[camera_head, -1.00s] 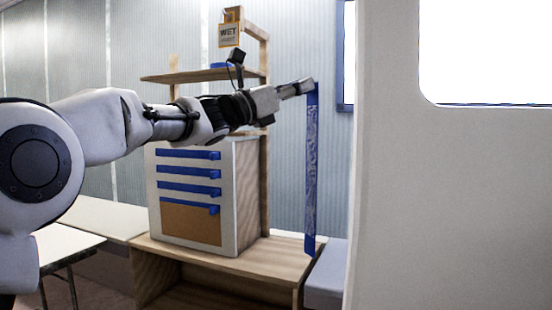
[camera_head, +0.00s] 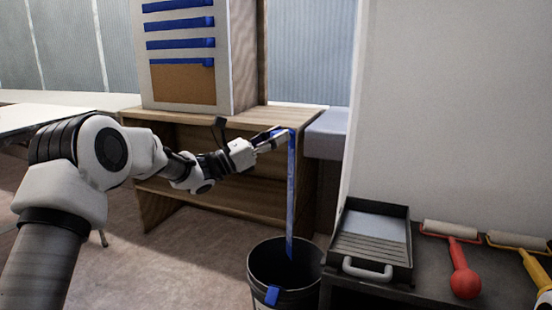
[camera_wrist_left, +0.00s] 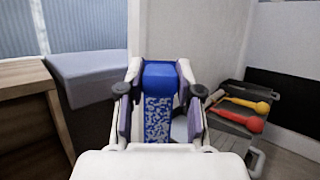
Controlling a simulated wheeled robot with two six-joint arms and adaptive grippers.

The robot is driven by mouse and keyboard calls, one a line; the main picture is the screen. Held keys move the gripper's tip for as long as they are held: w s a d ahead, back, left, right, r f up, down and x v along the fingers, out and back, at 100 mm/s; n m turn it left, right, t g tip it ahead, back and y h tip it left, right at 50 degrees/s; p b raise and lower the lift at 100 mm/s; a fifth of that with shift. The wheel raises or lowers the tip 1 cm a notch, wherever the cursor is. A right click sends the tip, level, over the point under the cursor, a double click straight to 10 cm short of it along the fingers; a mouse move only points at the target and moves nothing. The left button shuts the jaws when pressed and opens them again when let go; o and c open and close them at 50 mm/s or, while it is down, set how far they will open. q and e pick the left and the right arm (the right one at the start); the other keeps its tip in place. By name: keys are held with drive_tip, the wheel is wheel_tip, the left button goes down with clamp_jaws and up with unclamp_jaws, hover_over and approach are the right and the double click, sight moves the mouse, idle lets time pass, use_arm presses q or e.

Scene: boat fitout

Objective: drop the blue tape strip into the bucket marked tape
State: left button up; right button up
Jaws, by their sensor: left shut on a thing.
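My left gripper (camera_head: 278,138) is shut on the top end of the blue tape strip (camera_head: 291,190). The strip hangs straight down from the fingertips over the dark bucket (camera_head: 258,272). Its lower end shows against the bucket's open mouth, at or just inside it. A small blue tab is on the bucket's front rim, and any lettering below is cut off by the frame edge. In the left wrist view, the strip (camera_wrist_left: 158,105) lies between the two fingers, with its speckled face showing. The bucket is not clearly seen there. My right gripper is not in view.
A roller tray (camera_head: 368,240) and paint rollers with red (camera_head: 463,275) and yellow handles rest on a dark low surface right of the bucket. A wooden bench (camera_head: 215,130) bears a board with several blue strips. A pale wall panel (camera_head: 445,110) rises behind the tray.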

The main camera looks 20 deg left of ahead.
use_arm(q)
wheel_tip(320, 180, down, 18)
drive_tip(key=b, duration=0.6)
drive_tip(key=shift+f, duration=0.15)
clamp_jaws()
wheel_tip(320, 180, down, 12)
drive_tip(key=b, duration=0.6)
drive_tip(key=shift+f, duration=0.25)
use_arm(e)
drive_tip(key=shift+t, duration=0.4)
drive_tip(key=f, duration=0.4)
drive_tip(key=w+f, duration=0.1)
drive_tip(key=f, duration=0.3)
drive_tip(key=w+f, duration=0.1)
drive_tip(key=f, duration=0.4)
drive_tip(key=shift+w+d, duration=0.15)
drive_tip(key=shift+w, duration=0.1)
use_arm(q)
drive_tip(key=o, duration=1.1)
unclamp_jaws()
drive_tip(key=shift+o, duration=0.2)
drive_tip(key=o, duration=0.6)
drive_tip(key=shift+o, duration=0.2)
drive_tip(key=shift+s+a, duration=0.1)
